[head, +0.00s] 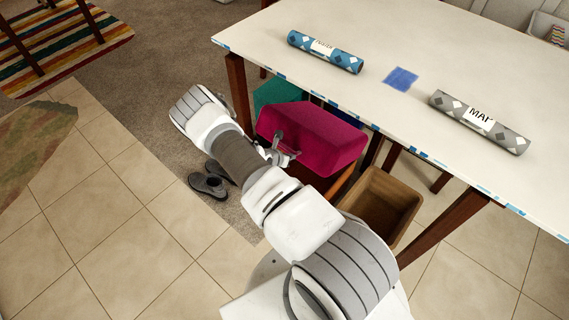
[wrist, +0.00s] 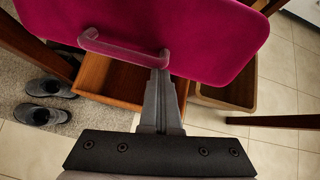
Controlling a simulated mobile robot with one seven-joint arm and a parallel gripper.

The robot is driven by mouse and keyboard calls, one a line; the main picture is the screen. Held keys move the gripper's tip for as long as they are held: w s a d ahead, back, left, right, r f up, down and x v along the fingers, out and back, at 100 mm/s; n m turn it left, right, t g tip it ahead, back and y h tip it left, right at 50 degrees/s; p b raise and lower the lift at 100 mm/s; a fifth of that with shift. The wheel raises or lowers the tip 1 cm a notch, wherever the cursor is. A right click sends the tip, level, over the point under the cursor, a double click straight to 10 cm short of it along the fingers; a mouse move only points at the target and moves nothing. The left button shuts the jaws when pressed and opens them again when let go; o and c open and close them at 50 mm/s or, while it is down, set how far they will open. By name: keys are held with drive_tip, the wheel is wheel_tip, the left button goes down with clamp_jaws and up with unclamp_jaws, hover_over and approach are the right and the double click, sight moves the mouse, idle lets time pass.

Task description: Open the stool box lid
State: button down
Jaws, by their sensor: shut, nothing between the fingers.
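The stool box has a magenta padded lid (head: 318,132) and an orange-brown wooden body (head: 340,182) under the table edge. The lid also fills the top of the wrist view (wrist: 215,45), and looks tilted up from the wooden body (wrist: 112,82). A pinkish bar handle (wrist: 125,50) is on the lid's near face. My gripper (wrist: 162,75) is shut and empty, its fingertips at the right end of the handle; whether they touch it I cannot tell. In the head view my gripper (head: 290,155) is partly hidden by my arm.
A white table (head: 400,40) with a blue roll (head: 325,51), a grey roll (head: 480,121) and a blue patch (head: 400,78) stands above. A brown open bin (head: 385,200) is right of the stool; a teal box (head: 277,93) is behind. Grey shoes (head: 208,186) lie left.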

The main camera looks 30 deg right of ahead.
drive_tip(key=w+d+r+p, duration=0.1)
drive_tip(key=w+d+r, duration=0.1)
drive_tip(key=d+r, duration=0.4)
drive_tip(key=w+d+r+p, duration=0.1)
drive_tip(key=w+d+r, duration=0.1)
drive_tip(key=d+r, duration=0.4)
drive_tip(key=shift+w+d+p, duration=0.35)
drive_tip(key=shift+d, duration=0.3)
drive_tip(key=shift+a+r, duration=0.1)
